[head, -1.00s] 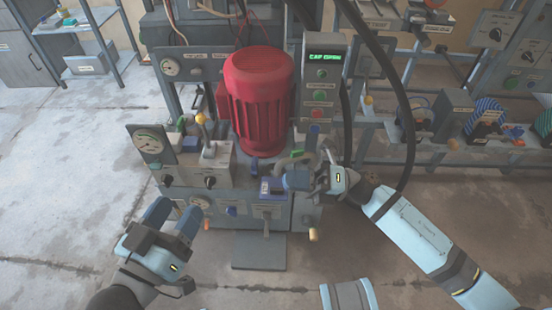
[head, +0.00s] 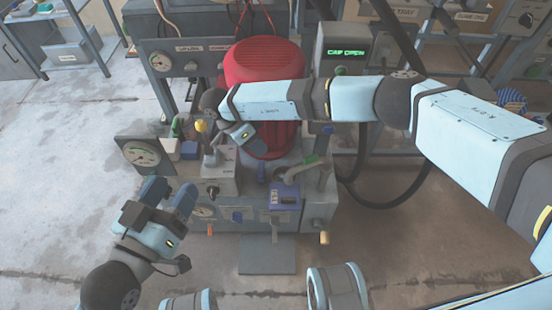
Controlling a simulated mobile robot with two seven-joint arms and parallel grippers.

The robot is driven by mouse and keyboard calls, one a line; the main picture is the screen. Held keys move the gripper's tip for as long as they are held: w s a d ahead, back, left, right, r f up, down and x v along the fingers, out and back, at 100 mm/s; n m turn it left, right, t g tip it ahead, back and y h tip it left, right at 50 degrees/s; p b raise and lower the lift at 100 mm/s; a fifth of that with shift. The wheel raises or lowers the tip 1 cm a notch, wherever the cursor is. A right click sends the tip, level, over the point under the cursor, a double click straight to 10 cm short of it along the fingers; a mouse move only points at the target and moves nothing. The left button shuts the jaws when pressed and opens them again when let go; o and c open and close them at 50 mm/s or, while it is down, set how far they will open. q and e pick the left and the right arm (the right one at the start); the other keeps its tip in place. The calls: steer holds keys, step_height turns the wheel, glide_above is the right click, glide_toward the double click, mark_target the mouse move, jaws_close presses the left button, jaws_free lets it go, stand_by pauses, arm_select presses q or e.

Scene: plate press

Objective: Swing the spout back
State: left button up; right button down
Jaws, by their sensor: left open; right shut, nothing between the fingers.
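A grey curved pipe with a green part (head: 309,161) stands on the right of the machine's deck, behind a small blue box (head: 284,196). It may be the spout, but I cannot tell for certain. My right arm crosses in front of the red motor (head: 262,66). My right gripper (head: 216,150) is shut and empty, pointing down close to the lever with the yellow knob (head: 201,126); whether they touch is unclear. My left gripper (head: 169,194) is open and empty in front of the machine's left side, apart from it.
A pressure gauge (head: 141,152) sits at the machine's left end. A panel with a green lit display (head: 346,53) stands at the back right. The floor to the left is clear.

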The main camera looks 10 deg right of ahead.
arm_select(q)
step_height(320, 180, down, 3)
steer(key=g+b, duration=0.1)
steer(key=b, duration=0.1)
steer(key=shift+f+m+b, duration=0.15)
steer(key=shift+m+b, duration=0.25)
arm_select(e)
steer(key=x, duration=0.9)
steer(key=shift+d+f, duration=0.25)
steer(key=shift+d, duration=0.15)
